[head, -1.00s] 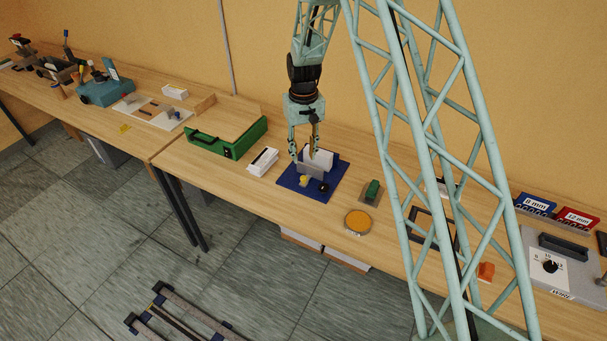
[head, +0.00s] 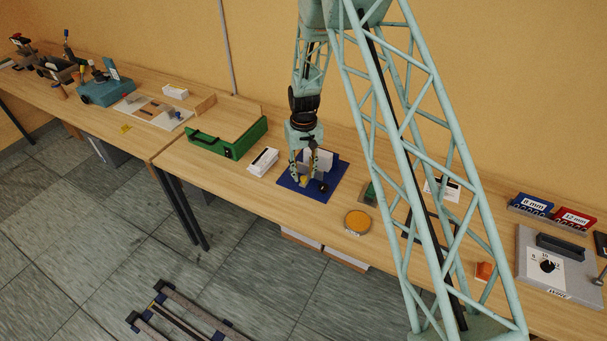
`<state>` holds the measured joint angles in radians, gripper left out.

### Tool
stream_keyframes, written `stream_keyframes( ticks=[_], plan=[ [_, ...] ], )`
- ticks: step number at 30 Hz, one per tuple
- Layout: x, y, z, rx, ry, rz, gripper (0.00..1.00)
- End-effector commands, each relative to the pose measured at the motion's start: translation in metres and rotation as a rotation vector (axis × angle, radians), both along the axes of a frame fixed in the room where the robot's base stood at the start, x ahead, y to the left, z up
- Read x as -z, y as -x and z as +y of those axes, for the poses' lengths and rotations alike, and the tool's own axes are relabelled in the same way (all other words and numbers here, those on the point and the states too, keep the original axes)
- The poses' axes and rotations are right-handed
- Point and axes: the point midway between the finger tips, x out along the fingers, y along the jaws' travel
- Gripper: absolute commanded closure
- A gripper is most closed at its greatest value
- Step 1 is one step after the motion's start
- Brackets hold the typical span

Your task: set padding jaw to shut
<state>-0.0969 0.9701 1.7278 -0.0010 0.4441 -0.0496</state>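The padding jaw appears to be the device on the blue base plate (head: 327,188), with upright light grey and white blocks (head: 322,158), a small yellow part (head: 304,181) and a black knob (head: 322,187) at its front. My gripper (head: 303,179) points down over the left front of this device. Its two fingers are spread apart, with the tips low beside the yellow part. I cannot tell whether they touch it. My fingers partly hide the blocks, and the gap between the jaw faces is too small to judge.
An orange-topped round tin (head: 358,221) lies to the right, near the front table edge. My lattice arm crosses the right side and hides part of a dark frame.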

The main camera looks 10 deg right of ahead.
Motion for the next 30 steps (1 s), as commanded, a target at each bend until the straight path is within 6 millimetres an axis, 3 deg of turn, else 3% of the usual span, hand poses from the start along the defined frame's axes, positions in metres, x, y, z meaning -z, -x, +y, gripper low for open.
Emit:
stream_keyframes(
  ticks=[17,27,30],
  plan=[
    [0.0109,-0.0001,0.0,0.0,0.0,-0.001,0.71],
    [0.0109,0.0,0.0,0.0,0.0,0.0,1.0],
    [0.0109,-0.0001,-0.0001,0.0,0.0,0.0,1.0]
  ],
)
